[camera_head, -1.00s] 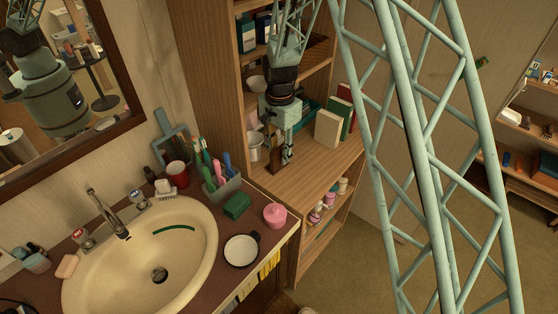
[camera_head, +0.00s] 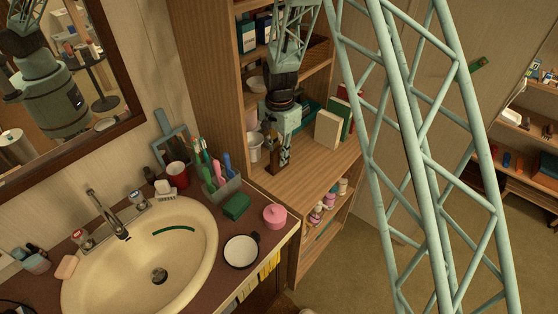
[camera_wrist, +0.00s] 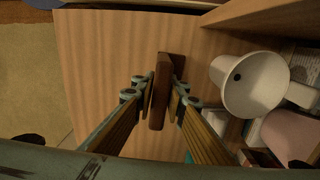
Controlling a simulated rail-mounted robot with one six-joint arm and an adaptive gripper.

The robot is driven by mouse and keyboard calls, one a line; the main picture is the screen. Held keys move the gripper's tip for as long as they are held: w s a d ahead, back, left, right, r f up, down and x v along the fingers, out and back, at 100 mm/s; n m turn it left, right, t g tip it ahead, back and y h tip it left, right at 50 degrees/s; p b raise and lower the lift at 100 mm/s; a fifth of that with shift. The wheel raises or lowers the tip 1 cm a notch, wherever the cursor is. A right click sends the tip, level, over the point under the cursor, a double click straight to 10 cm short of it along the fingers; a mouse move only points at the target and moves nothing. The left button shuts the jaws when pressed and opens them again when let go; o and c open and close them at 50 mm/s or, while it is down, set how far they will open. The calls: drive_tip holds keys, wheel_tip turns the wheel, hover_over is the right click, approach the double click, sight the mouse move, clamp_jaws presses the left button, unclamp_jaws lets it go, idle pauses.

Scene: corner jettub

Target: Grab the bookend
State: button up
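The bookend is a dark brown upright wooden piece (camera_wrist: 159,92) on the wooden shelf board. It is in the middle of the wrist view, and in the head view it shows as a small brown block (camera_head: 274,163) under my gripper. My gripper (camera_wrist: 161,98) points down with one finger on each side of it. The finger pads look pressed against its two faces, and no clear gap shows. In the head view, my gripper (camera_head: 280,148) partly hides the bookend.
Books (camera_head: 328,129) stand to the right on the same shelf (camera_head: 305,168). The cabinet's side panel (camera_head: 215,90) is on the left. Bare board lies in front.

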clamp_jaws()
drive_tip(key=shift+r, duration=0.15)
drive_tip(key=shift+s+d+r, duration=0.1)
drive_tip(key=shift+d+r, duration=0.05)
drive_tip(key=shift+r, duration=0.3)
wheel_tip(320, 180, up, 6)
drive_tip(key=shift+f+p, duration=0.15)
drive_tip(key=shift+p, duration=0.3)
drive_tip(key=shift+s+d, duration=0.1)
drive_tip(key=shift+d, duration=0.05)
drive_tip(key=s+d, duration=1.2)
drive_tip(key=d, duration=0.2)
drive_tip(key=shift+s+d, duration=0.2)
drive_tip(key=shift+d, duration=0.15)
